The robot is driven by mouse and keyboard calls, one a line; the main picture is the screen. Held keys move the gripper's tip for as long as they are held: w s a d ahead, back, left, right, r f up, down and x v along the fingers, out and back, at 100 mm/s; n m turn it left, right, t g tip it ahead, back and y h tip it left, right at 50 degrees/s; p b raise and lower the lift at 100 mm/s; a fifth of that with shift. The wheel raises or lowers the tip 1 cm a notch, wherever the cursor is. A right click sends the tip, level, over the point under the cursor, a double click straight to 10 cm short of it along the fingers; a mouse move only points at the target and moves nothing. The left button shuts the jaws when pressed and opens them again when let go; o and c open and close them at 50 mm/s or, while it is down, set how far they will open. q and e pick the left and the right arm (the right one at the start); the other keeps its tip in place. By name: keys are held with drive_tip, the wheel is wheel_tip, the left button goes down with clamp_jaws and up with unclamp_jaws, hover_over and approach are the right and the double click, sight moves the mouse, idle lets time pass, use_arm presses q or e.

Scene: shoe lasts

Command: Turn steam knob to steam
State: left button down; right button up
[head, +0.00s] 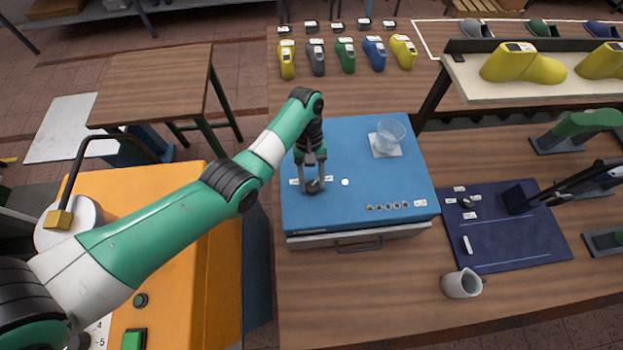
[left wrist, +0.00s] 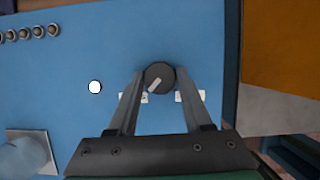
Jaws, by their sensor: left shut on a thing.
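The steam knob (head: 313,186) is a round dark knob on top of the blue box (head: 370,185). In the left wrist view the knob (left wrist: 159,77) has a pale pointer line that runs aslant, between two white labels on either side. My left gripper (head: 313,180) points down at the knob from above. In the left wrist view its two fingers (left wrist: 159,88) stand on either side of the knob and are shut on it. The label texts are too small to read. My right gripper is not clearly seen in the head view.
A glass (head: 390,134) stands on a pale pad on the box's far right. A row of small round buttons (head: 387,208) lies near its front edge, and a white dot (head: 345,182) is right of the knob. A dark blue mat (head: 510,240) and grey pitcher (head: 462,283) are to the right.

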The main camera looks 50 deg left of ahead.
use_arm(q)
drive_tip(key=shift+m+b, duration=0.3)
drive_tip(key=shift+c, duration=1.6)
unclamp_jaws()
drive_tip(key=shift+d, duration=0.1)
